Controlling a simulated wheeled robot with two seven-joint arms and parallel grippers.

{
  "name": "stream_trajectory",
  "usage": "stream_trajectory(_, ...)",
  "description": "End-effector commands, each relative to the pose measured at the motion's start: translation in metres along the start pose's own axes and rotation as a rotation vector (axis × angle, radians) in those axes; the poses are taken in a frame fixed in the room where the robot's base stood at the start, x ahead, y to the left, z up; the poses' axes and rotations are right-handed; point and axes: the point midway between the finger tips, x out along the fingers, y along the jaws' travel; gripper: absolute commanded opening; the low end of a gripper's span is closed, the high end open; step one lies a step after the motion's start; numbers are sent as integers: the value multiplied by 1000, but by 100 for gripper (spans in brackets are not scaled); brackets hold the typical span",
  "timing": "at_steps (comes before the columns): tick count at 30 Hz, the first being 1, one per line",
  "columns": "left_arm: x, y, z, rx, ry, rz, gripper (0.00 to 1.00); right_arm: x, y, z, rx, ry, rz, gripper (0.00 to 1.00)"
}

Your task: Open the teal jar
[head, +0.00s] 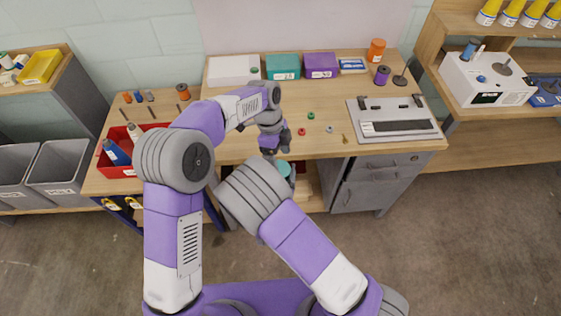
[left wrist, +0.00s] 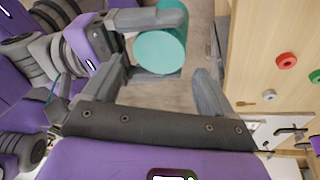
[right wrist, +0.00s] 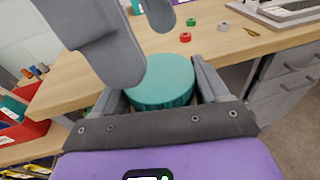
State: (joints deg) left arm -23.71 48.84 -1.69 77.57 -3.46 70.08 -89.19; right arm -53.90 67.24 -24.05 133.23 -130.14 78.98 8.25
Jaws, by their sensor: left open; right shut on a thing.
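The teal jar (head: 283,168) is off the table, in front of the table's front edge. In the right wrist view its round, ridged teal top (right wrist: 163,80) sits between the fingers of my right gripper (right wrist: 160,92), which is shut on the jar. My left gripper (head: 278,153) is open just above the jar. In the left wrist view the jar's round teal face (left wrist: 160,50) shows between and beyond the fingers of my left gripper (left wrist: 158,72), which appear apart from it. The left fingers also cross the upper left of the right wrist view. The jar's lower part is mostly hidden.
A teal box (head: 283,67) and purple box (head: 320,65) stand at the back. A red bin (head: 117,169) is left. A grey drawer unit (head: 372,185) stands below right.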

Motion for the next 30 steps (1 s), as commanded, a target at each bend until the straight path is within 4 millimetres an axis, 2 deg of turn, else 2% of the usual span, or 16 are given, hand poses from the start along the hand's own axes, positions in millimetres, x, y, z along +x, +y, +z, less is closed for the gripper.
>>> stream_trajectory(3,16,0,0,0,0,2,86,0,0,1,1,-2,0,0)
stream_trajectory(7,27,0,0,-1,1,1,86,0,0,1,1,-2,0,0)
stream_trajectory(18,31,0,0,-1,1,-1,84,0,0,1,1,-2,0,0)
stream_trajectory(27,30,-1,0,-1,0,-4,38,0,0,1,1,-2,1,0)
stream_trajectory(30,30,-1,1,-16,2,-11,35,0,1,1,1,-2,1,0)
